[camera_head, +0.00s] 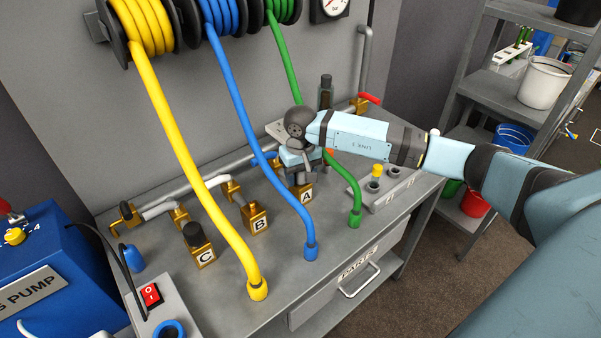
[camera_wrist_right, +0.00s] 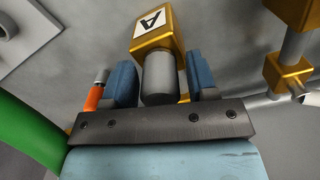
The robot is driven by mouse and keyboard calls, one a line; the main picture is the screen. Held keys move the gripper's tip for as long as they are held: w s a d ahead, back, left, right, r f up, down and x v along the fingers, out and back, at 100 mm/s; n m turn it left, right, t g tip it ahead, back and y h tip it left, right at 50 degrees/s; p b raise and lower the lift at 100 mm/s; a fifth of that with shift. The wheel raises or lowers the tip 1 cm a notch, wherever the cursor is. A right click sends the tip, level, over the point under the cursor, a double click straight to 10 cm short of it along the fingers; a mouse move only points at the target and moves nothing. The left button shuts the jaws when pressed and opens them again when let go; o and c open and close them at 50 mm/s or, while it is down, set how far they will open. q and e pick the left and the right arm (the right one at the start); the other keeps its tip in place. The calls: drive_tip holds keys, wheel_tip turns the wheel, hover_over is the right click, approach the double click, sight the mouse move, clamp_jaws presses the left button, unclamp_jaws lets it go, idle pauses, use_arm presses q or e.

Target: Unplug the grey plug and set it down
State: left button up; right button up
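The grey plug (camera_wrist_right: 159,78) is a short grey cylinder seated in the brass block marked A (camera_wrist_right: 158,25). In the head view, block A (camera_head: 306,194) stands on the grey bench, with a little of the plug (camera_head: 302,178) showing above it. My right gripper (camera_head: 299,165) is over block A and hides most of the plug. In the wrist view, its two blue fingers (camera_wrist_right: 161,84) stand on either side of the plug, with narrow gaps showing between them and it. My left gripper is not in view.
Brass blocks B (camera_head: 256,218) and C (camera_head: 203,252) stand to the left; C has a dark cap. Yellow (camera_head: 197,165), blue (camera_head: 262,150) and green (camera_head: 343,173) hoses hang down to the bench. Bare bench top (camera_head: 235,302) shows at the front.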

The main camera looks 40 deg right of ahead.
drive_tip(key=c, duration=0.8)
drive_tip(key=shift+r, duration=0.25)
drive_tip(key=shift+r+p, duration=0.4)
drive_tip(key=shift+r, duration=1.05)
drive_tip(key=shift+r, duration=0.1)
drive_tip(key=shift+r+p, duration=0.65)
drive_tip(key=shift+r, duration=1.3)
